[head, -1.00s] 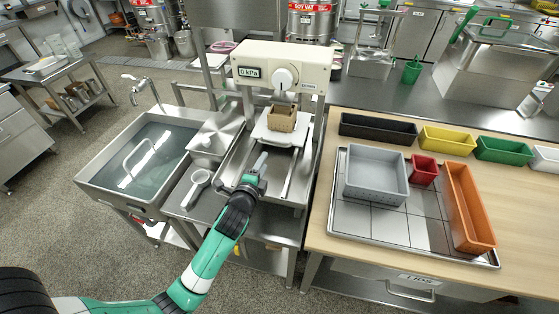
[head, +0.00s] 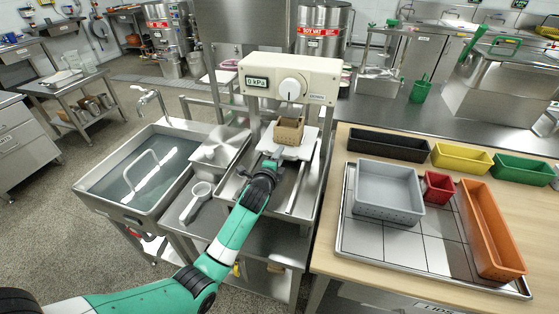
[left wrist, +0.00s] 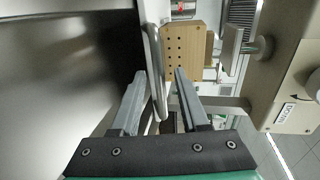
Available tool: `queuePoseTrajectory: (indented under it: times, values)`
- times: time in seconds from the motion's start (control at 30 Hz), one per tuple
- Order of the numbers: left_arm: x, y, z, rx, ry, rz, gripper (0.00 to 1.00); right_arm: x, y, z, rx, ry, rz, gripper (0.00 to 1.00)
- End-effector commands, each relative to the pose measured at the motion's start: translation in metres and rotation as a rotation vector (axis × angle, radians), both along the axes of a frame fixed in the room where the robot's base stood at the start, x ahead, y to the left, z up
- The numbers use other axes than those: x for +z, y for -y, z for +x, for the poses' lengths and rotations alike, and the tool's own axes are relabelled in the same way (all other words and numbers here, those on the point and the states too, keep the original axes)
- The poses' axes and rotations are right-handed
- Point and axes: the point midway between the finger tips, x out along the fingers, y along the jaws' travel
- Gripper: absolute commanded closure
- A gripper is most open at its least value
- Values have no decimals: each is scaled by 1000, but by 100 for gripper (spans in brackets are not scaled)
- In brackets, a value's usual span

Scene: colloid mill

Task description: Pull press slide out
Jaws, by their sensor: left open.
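The press slide (head: 303,152) is a pale plate under the press head, bearing a light-brown perforated box (head: 288,131). The box also shows in the left wrist view (left wrist: 184,52). My left gripper (head: 273,158) is at the front-left edge of the slide. It is open, and in the left wrist view its fingers (left wrist: 160,82) stand on either side of a slim metal handle bar (left wrist: 154,62). The handle is largely hidden by the gripper in the head view. My right gripper is out of view.
The cream press head (head: 290,78) with a dial and a kPa display stands above the slide. A wooden table with a grey bin (head: 388,190) and coloured bins is to the right.

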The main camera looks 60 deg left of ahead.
Motion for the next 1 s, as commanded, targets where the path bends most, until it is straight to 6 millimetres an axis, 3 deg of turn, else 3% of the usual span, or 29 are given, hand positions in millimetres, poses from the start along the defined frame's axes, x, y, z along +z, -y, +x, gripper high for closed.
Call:
queuePoseTrajectory:
  times: [0.17, 0.4, 1.0]
  values:
    - [1, 0, 0, 0, 0, 0, 59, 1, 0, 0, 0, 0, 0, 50]
    - [0, 0, 0, 0, 0, 0, 100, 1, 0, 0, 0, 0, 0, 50]
    - [1, 1, 0, 0, 0, 0, 100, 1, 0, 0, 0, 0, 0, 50]
